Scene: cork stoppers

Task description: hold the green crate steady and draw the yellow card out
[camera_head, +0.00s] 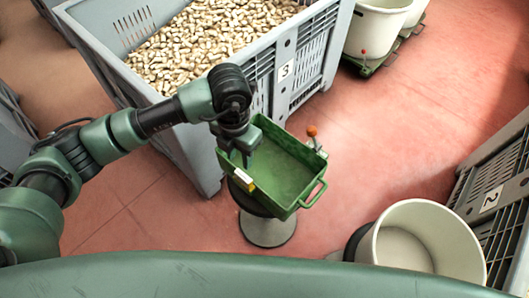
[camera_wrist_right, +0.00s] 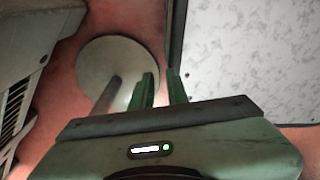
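The green crate (camera_head: 283,170) stands on a round-footed stand, open at the top, with a handle loop at its right end. A small yellow piece (camera_head: 250,186), which looks like the yellow card, shows at the crate's left wall beside a white label (camera_head: 242,176); most of the card is hidden. My left gripper (camera_head: 240,158) points down at the crate's left wall, its fingers apart. I cannot tell whether they touch the wall. My right gripper (camera_wrist_right: 162,88) shows in the right wrist view, its fingers apart with nothing seen between them.
A large grey bin (camera_head: 190,155) of corks stands behind the crate. A cream tub (camera_head: 425,235) and a grey bin (camera_head: 500,195) marked 2 stand at right. The stand's round foot (camera_wrist_right: 120,62) and a white speckled panel (camera_wrist_right: 250,50) show in the wrist view. Red floor (camera_head: 400,150) is clear.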

